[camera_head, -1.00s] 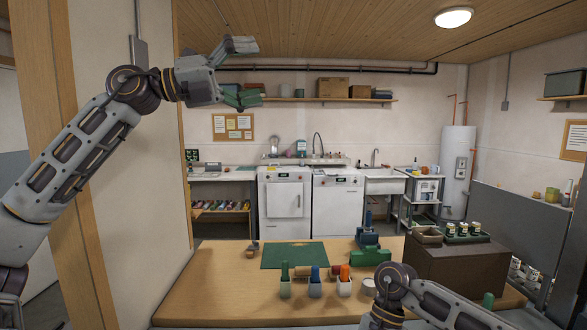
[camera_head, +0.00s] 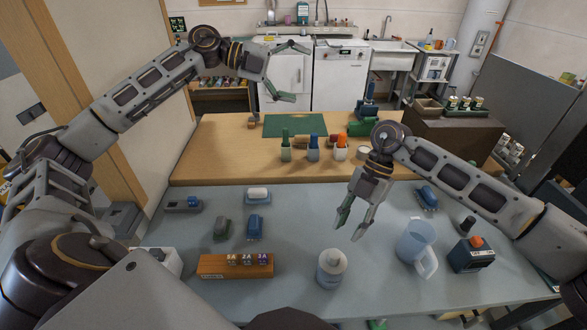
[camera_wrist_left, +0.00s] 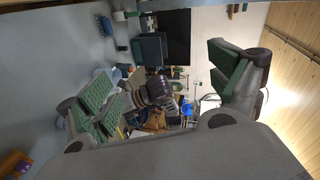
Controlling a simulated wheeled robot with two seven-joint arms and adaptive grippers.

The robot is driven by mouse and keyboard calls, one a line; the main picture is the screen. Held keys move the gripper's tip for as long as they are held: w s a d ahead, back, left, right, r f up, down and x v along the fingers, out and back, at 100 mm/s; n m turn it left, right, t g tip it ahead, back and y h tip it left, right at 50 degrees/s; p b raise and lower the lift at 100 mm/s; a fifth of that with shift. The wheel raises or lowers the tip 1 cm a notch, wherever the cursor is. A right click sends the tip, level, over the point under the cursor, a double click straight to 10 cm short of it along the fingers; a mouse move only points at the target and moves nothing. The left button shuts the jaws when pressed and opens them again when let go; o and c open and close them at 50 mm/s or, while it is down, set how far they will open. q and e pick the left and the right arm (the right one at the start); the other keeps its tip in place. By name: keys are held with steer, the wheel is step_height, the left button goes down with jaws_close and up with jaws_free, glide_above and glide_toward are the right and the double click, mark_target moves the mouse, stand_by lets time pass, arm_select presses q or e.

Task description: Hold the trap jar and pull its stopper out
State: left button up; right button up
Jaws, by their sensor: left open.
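A pale whitish jar (camera_head: 330,270) with a rounded beige top stands upright at the front middle of the grey table in the head view. It looks like the trap jar with its stopper in, though the material is hard to tell. My left gripper (camera_head: 300,73) is open and empty, raised far back and left of the jar. Its spread green-padded fingers also show in the left wrist view (camera_wrist_left: 165,95). My right gripper (camera_head: 347,232) points down with its fingers apart and empty, just behind and right of the jar, not visibly touching it.
On the grey table (camera_head: 300,212), a clear jug (camera_head: 415,246) and a dark box with an orange knob (camera_head: 472,254) stand right of the jar. A wooden bench (camera_head: 215,160) with colored-handled tools is behind.

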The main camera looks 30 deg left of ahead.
arm_select(q)
steer(key=s+d+f+n+g, duration=0.2)
steer(key=s+f, duration=0.3)
steer(key=f, duration=0.7)
steer(key=s+d+f+n+g, duration=0.2)
steer(key=s+d+f+g, duration=0.1)
steer(key=f, duration=1)
steer(key=s+d+f+n+g, duration=0.3)
steer(key=s+f+g, duration=0.2)
steer(key=f, duration=0.7)
steer(key=shift+s+d+f+h, duration=0.1)
steer(key=shift+s+f+h, duration=0.1)
steer(key=shift+s, duration=0.3)
steer(key=shift+s+d+f+h, duration=0.1)
steer(key=shift+s+f, duration=0.1)
steer(key=shift+s, duration=0.3)
steer(key=shift+s+d+f, duration=0.15)
steer(key=shift+s+f, duration=0.3)
steer(key=shift+d, duration=0.15)
steer(key=shift+x, duration=6.75)
steer(key=shift+s, duration=0.1)
